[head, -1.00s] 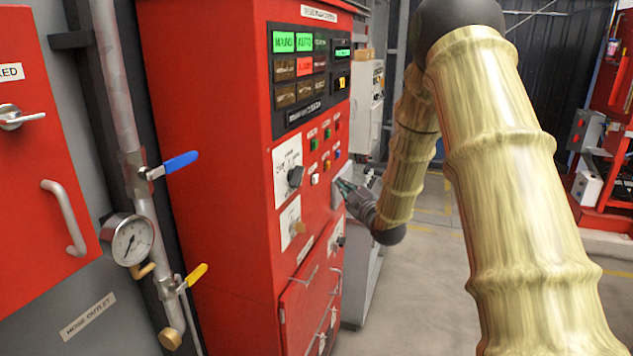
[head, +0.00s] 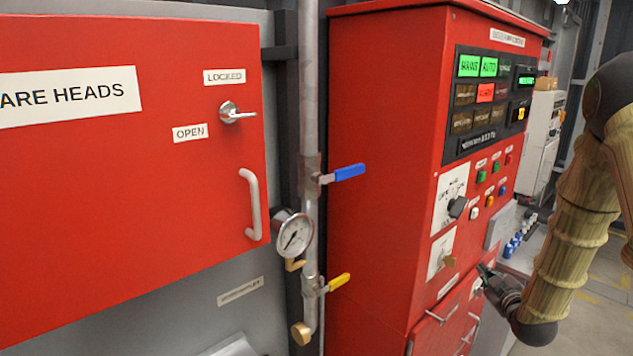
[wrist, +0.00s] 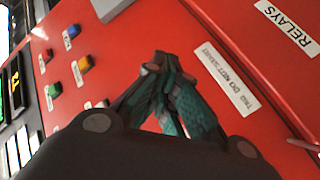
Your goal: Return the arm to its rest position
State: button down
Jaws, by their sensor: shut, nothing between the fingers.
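My gripper (head: 483,272) is at the right in the head view, in front of the lower part of the red pump control panel (head: 385,150). In the wrist view my gripper (wrist: 165,62) has its fingertips together, with nothing between them. Behind the fingers is the red panel face with coloured buttons and a white label (wrist: 227,78). My arm comes down from the right edge of the head view and bends back toward the panel. I cannot tell the exact gap between fingertips and panel.
A red cabinet (head: 120,220) with a latch and handle fills the left. A pipe with a pressure gauge (head: 293,234), a blue lever (head: 349,172) and a yellow lever (head: 340,282) stands between cabinet and panel. Open floor (head: 600,320) shows at the lower right.

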jog(key=s+a+f+m+g, duration=0.1)
jog(key=s+a+f+g, duration=0.25)
jog(key=s+f, duration=0.4)
jog(key=s+a+f+m+g+b, duration=0.15)
jog(key=s+a+f, duration=0.3)
jog(key=f, duration=0.65)
jog(key=s+a+f+m+g, duration=0.1)
jog(key=s+a+f+g, duration=0.2)
jog(key=s+a+f, duration=0.45)
jog(key=s+a+f+m+g, duration=0.1)
jog(key=s+a+f+g, duration=0.1)
jog(key=s, duration=0.7)
jog(key=s+a+f+m+g+y, duration=0.1)
jog(key=s+a+f+g, duration=0.2)
jog(key=s+f, duration=0.4)
jog(key=s+a+f+m+g+b, duration=0.1)
jog(key=s+a+f+m+g, duration=0.1)
jog(key=s, duration=1.1)
notch_tip(320, 180, down, 3)
jog(key=shift+s+a+f+g, duration=0.2)
jog(key=shift+a+g, duration=0.3)
jog(key=shift+a, duration=0.65)
